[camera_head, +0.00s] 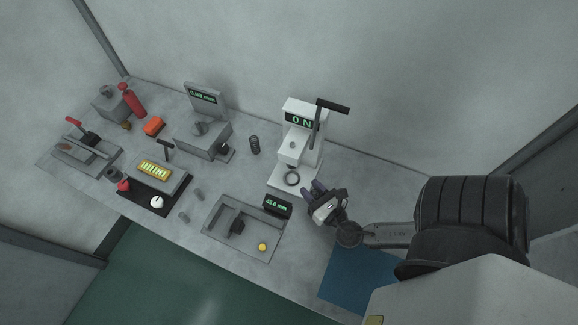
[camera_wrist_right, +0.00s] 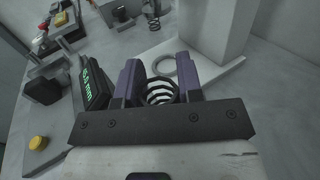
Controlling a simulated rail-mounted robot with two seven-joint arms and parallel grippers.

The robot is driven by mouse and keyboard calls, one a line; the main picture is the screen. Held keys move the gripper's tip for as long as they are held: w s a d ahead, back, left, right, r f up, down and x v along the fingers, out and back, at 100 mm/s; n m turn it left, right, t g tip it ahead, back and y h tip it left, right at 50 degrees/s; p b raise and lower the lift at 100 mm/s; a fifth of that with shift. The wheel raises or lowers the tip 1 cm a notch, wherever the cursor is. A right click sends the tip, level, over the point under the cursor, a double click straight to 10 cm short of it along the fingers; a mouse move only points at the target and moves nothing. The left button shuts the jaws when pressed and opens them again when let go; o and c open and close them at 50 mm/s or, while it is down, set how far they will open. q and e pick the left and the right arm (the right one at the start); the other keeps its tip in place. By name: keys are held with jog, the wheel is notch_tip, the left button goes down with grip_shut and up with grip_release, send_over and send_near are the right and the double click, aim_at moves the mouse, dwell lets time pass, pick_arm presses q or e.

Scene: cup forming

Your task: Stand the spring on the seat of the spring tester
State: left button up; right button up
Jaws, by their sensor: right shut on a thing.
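The spring tester (camera_head: 303,120) is white, with a "0 N" display and a dark lever, near the back right of the bench. Its round ring seat (camera_head: 292,178) is on its base; the seat also shows in the wrist view (camera_wrist_right: 172,66). My right gripper (camera_head: 320,190) is just right of and in front of the tester base. The spring is hidden in the head view. My left gripper is not in view.
A dark coil (camera_head: 254,145) stands left of the tester. A grey tray (camera_head: 217,233) with a yellow button (camera_head: 262,247) and a green-lit display (camera_head: 277,205) are left of my gripper. A blue mat (camera_head: 350,280) lies in front. Several other devices fill the left bench.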

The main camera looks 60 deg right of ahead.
jog(key=x, duration=0.8)
jog(key=shift+w, duration=0.1)
jog(key=b+x, duration=0.1)
jog(key=x, duration=0.2)
jog(key=shift+w+d, duration=0.1)
jog(key=shift+w, duration=0.05)
jog(key=shift+f+b, duration=0.4)
jog(key=shift+f, duration=0.05)
jog(key=shift+r, duration=0.1)
jog(key=o, duration=0.7)
jog(key=shift+o, duration=1)
